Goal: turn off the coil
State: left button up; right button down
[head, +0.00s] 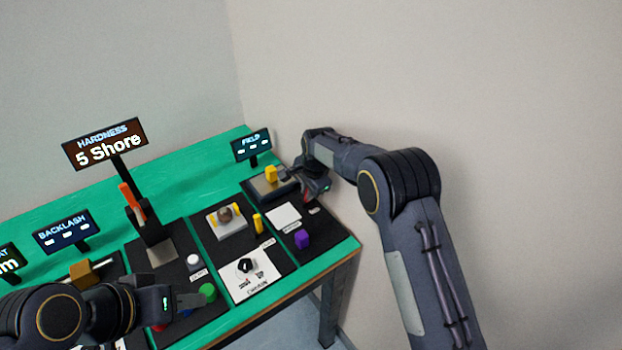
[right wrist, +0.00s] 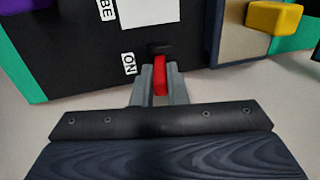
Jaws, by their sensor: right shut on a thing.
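My right gripper (right wrist: 159,82) is shut on a small red switch lever (right wrist: 160,73) in the right wrist view. A dark base shows at the lever's far end, and an "ON" label (right wrist: 129,64) lies beside it on the black panel.
A purple block (head: 302,239), a white pad (head: 284,214) and a yellow cylinder (head: 258,223) lie on nearby panels. A hardness display (head: 105,143) reads "5 Shore". The wall (head: 450,80) is close at the right.

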aim_at(305, 196)
jog(key=shift+w+a+g+h+p, duration=0.35)
jog(key=shift+w+g+h+p, duration=0.15)
jog(key=shift+g+h+p, duration=0.3)
jog(key=shift+w+a+g, duration=0.1)
jog(key=shift+g, duration=0.3)
jog(key=c, duration=1.4)
grip_release()
jog(key=shift+c, duration=0.2)
jog(key=shift+r, duration=0.1)
notch_tip(305, 196, up, 8)
jog(key=shift+f, duration=0.2)
